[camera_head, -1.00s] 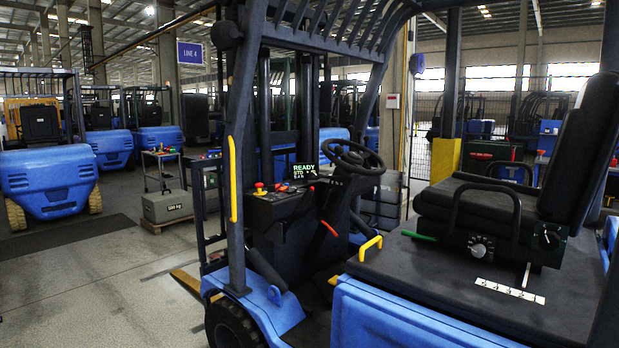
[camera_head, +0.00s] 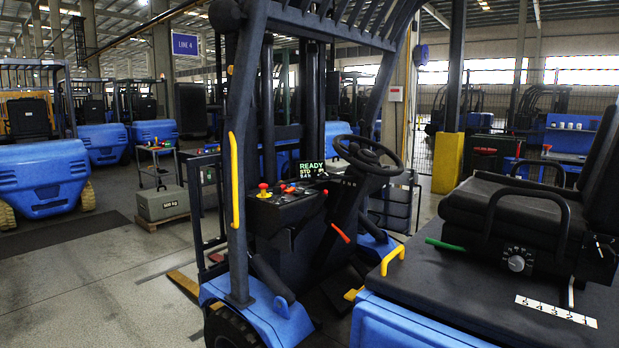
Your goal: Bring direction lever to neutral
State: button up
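A blue forklift with an open cab fills the middle and right of the view. Its black steering wheel (camera_head: 362,154) sits on a dark column. A lever with an orange-red grip (camera_head: 340,232) sticks out low on the column. The dash (camera_head: 290,200) carries a red knob on a yellow base (camera_head: 264,190) and small red controls. A display (camera_head: 311,170) beside the wheel reads READY and STD. No label shows which control is the direction lever, and I cannot tell its position. My gripper is not in view.
A black seat (camera_head: 510,215) with an armrest stands at right, with a green-handled lever (camera_head: 444,244) and a numbered strip (camera_head: 556,311) near it. A front pillar with a yellow grab bar (camera_head: 234,180) borders the cab opening. A 500 kg block (camera_head: 162,203) and open floor lie left.

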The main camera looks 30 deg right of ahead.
aim_at(323, 176)
jog(key=u, duration=0.35)
jog(key=i, duration=1.25)
jog(key=u, duration=0.05)
